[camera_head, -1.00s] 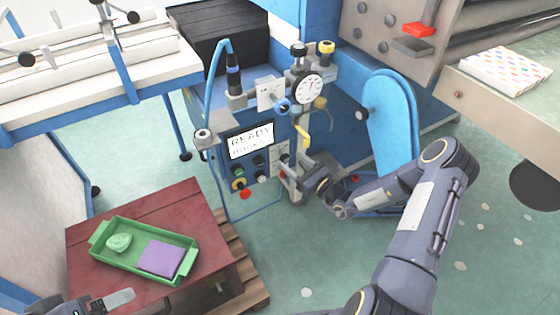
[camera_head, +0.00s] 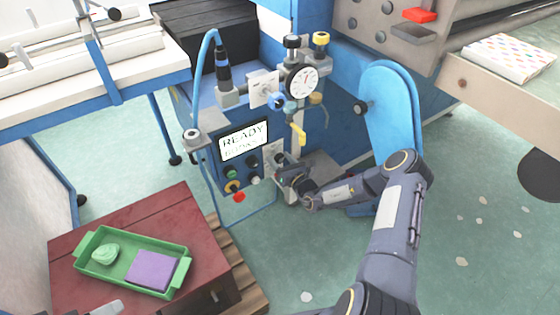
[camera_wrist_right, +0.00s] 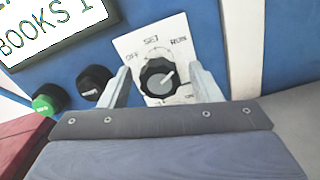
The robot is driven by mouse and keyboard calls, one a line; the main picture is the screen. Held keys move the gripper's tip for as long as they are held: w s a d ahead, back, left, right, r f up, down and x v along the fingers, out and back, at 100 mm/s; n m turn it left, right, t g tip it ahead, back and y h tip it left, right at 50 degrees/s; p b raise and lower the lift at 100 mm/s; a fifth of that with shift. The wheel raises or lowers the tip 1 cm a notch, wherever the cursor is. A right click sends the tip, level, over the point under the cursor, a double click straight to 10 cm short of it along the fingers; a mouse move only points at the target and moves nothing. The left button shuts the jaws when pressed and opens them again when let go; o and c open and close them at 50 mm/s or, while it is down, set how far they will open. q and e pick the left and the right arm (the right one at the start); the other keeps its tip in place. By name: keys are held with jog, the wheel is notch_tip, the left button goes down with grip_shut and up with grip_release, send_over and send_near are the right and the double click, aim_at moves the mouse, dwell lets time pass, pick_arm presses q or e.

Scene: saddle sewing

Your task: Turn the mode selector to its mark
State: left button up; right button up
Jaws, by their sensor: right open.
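The mode selector (camera_wrist_right: 158,77) is a round black knob with a grey face on a white plate marked OFF, SET and RUN, with smaller lettering at lower right. Its pale pointer line slants to the upper right, roughly towards RUN. My right gripper (camera_wrist_right: 162,86) is open, with one finger on each side of the knob; I cannot tell whether they touch it. In the head view my right gripper (camera_head: 282,174) is at the blue machine's front panel and hides the knob. Only a pale tip of my left gripper (camera_head: 106,308) shows at the bottom left.
The screen (camera_head: 243,139) reads READY above the panel buttons. A green tray (camera_head: 84,257) stands on a red table at left. Open floor lies in front of the machine.

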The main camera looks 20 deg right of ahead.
jog(key=shift+w, duration=0.15)
jog(key=c, duration=1)
